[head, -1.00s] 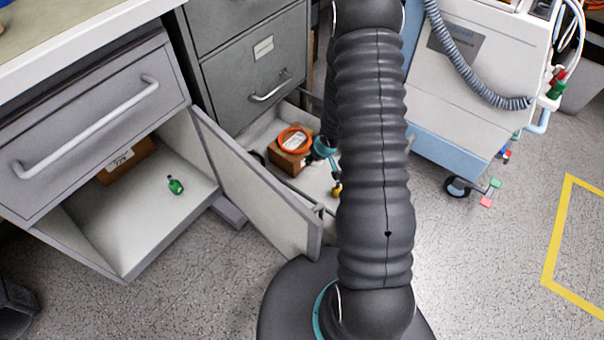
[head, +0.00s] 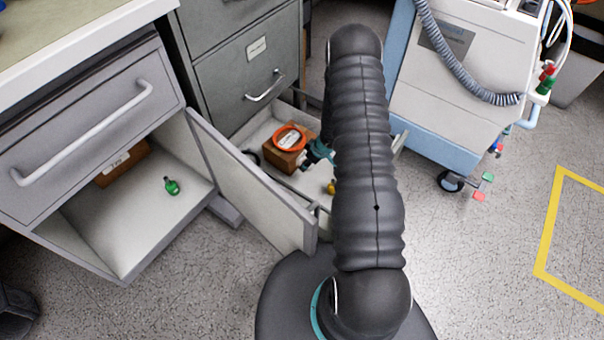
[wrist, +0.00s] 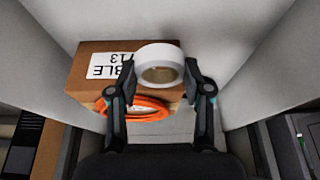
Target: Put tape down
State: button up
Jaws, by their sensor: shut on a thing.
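In the wrist view a white roll of tape (wrist: 160,49) sits between the two fingertips of my gripper (wrist: 160,76), which is shut on it. Behind the tape is a brown cardboard box (wrist: 88,78) with a white label, and an orange coil (wrist: 148,108) lies against the box. In the head view the box (head: 281,159) and the orange coil (head: 278,134) are in the open drawer (head: 262,133). My gripper (head: 312,153) is just right of the box, partly hidden by my arm. I cannot tell whether the tape touches the box.
The left compartment holds a small green bottle (head: 171,186) and another brown box (head: 122,163). A yellow item (head: 331,187) lies near my arm.

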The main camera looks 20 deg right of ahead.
aim_at(305, 178)
jog(key=shift+f+b, duration=0.6)
jog(key=shift+f, duration=3.75)
jog(key=shift+f, duration=0.1)
jog(key=shift+f, duration=0.1)
jog(key=o, duration=1.1)
jog(key=shift+o, duration=0.2)
